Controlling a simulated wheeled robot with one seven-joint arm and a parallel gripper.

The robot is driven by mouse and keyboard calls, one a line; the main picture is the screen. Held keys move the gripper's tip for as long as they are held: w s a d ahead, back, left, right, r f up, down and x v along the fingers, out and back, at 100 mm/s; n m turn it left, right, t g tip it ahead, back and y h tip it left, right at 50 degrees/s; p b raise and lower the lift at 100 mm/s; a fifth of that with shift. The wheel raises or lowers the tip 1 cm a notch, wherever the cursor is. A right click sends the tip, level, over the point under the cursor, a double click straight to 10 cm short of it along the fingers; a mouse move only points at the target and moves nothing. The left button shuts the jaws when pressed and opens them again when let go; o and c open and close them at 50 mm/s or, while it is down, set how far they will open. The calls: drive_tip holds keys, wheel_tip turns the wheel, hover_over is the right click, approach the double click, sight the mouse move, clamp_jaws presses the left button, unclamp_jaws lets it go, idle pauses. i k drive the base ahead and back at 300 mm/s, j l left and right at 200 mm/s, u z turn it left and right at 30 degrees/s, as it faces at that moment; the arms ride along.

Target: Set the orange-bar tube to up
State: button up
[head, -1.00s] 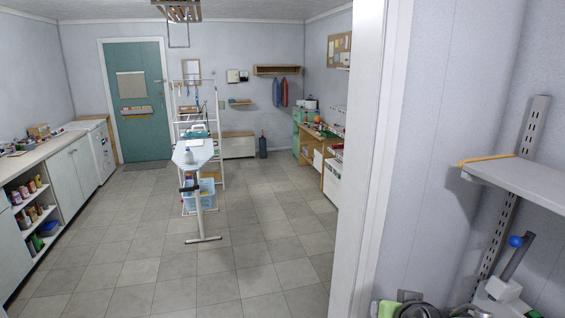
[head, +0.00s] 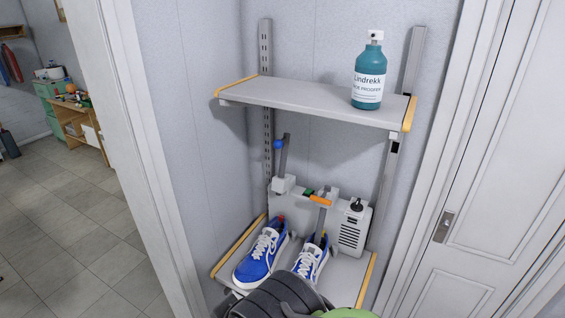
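A pale grey shoe dryer (head: 352,228) stands on the lower shelf against the wall. Its orange-bar tube (head: 321,222) carries an orange bar (head: 320,201) near its top and slants down to the right shoe (head: 311,262); whether its end is inside the shoe I cannot tell. A second tube (head: 283,155) with a blue ball (head: 278,144) points up from a white block at the left. The left shoe (head: 262,252), blue with white laces, lies in front of it. Dark grey rounded parts, likely my arm, cover the bottom edge; no gripper fingers show.
An upper shelf (head: 290,97) overhangs the dryer and holds a teal spray bottle (head: 368,75). The lower shelf (head: 346,275) has wooden side edges. A white door (head: 490,190) stands at right, a white door frame (head: 125,130) at left. Open tiled floor lies beyond the frame.

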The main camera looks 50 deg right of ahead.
sight(323, 214)
drive_tip(key=z, duration=1.4)
